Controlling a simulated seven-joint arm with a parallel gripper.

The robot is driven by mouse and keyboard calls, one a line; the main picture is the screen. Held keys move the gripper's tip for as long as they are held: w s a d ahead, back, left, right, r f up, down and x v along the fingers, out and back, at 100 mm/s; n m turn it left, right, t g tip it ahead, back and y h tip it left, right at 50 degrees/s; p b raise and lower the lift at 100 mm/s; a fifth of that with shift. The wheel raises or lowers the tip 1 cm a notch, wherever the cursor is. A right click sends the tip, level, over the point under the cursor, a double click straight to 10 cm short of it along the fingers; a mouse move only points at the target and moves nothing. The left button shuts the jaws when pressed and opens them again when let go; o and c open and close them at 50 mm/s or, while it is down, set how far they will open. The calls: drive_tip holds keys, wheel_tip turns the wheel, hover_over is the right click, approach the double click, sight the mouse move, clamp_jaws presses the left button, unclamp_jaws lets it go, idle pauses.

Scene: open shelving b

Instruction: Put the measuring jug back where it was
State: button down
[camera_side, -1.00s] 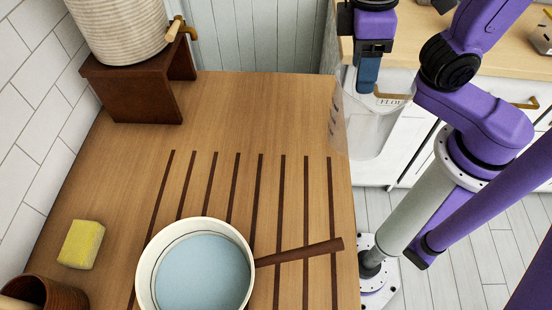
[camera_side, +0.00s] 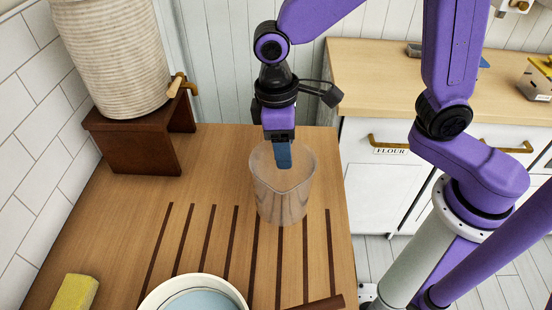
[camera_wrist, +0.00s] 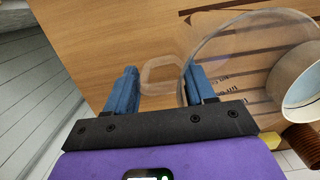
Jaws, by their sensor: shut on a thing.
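The measuring jug (camera_side: 278,200) is clear and see-through, and upright in the side view over the wooden counter near the far ends of the dark grooves. I cannot tell whether its base touches the wood. My gripper (camera_side: 284,160) points down with its blue fingers at the jug's back side. In the wrist view the jug's round rim and wall (camera_wrist: 235,60) are at the right. Its handle loop lies between the two blue fingers of my gripper (camera_wrist: 161,88), which is shut on it. The handle is hard to see in the side view.
A yellow sponge (camera_side: 75,292) lies front left. A ribbed crock with a tap (camera_side: 110,60) sits on a brown stand (camera_side: 140,150) at the back left. Counter between stand and jug is clear.

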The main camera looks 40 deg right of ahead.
drive_tip(key=shift+w+a+f, duration=0.15)
drive_tip(key=shift+w+f, duration=0.05)
drive_tip(key=shift+f, duration=0.6)
drive_tip(key=shift+w+a+f, duration=0.2)
drive_tip(key=shift+f, duration=0.6)
drive_tip(key=shift+w+a+f, duration=0.15)
drive_tip(key=shift+w+f, duration=0.05)
drive_tip(key=shift+f, duration=0.6)
drive_tip(key=shift+f, duration=0.1)
drive_tip(key=shift+c, duration=1.9)
unclamp_jaws()
wheel_tip(320, 180, up, 12)
drive_tip(key=w, duration=0.1)
drive_tip(key=shift+a, duration=0.4)
drive_tip(key=s+d+f+n, duration=0.2)
drive_tip(key=s+d, duration=0.6)
drive_tip(key=d, duration=0.1)
drive_tip(key=s+d+f+n+t+y, duration=0.1)
drive_tip(key=s+d+f, duration=0.1)
drive_tip(key=s+d, duration=0.7)
drive_tip(key=shift+s+f+n, duration=0.2)
drive_tip(key=shift+f+n, duration=0.15)
drive_tip(key=shift+n, duration=0.05)
